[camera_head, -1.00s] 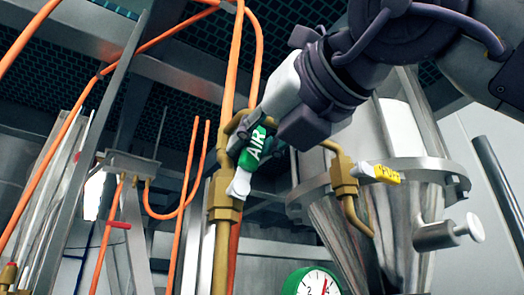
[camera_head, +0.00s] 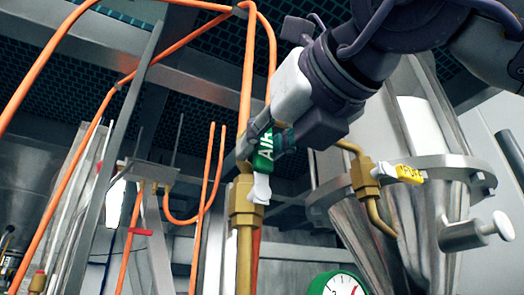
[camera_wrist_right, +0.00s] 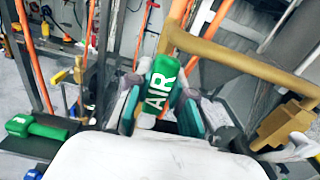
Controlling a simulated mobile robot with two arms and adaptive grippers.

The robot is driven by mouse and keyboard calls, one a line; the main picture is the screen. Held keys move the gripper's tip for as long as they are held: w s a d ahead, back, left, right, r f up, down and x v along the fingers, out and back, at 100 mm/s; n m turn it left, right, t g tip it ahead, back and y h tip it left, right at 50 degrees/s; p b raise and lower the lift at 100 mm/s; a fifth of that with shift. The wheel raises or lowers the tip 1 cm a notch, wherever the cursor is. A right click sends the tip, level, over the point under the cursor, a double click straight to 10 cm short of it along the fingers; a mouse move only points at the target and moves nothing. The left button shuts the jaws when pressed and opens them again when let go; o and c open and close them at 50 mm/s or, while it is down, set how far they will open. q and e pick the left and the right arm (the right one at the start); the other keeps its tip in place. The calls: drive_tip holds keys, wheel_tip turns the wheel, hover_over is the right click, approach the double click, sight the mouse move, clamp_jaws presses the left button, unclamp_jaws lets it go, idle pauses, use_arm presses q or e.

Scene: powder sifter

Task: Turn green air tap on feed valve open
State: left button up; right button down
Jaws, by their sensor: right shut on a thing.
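The green air tap (camera_head: 263,158) is a green handle with white "AIR" lettering and a pale lower end. It sits at the brass valve body (camera_head: 246,205) on the vertical pipe in the head view. My right gripper (camera_head: 268,140) is shut on the green handle, coming from the upper right. In the right wrist view the green tap (camera_wrist_right: 160,85) stands between the two fingers of the right gripper (camera_wrist_right: 160,105), which touch its sides. The brass pipe passes behind it. My left gripper is not in view.
Orange hoses (camera_head: 246,70) run above and beside the valve. A green-rimmed gauge (camera_head: 338,284) is below. Another green handle (camera_wrist_right: 36,128) lies left.

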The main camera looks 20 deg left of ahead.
drive_tip(key=c, duration=1)
unclamp_jaws()
drive_tip(key=shift+f, duration=0.15)
drive_tip(key=shift+s+d, duration=0.1)
drive_tip(key=shift+d, duration=0.05)
drive_tip(key=v, duration=1.1)
drive_tip(key=shift+s+d, duration=0.2)
drive_tip(key=shift+d, duration=0.1)
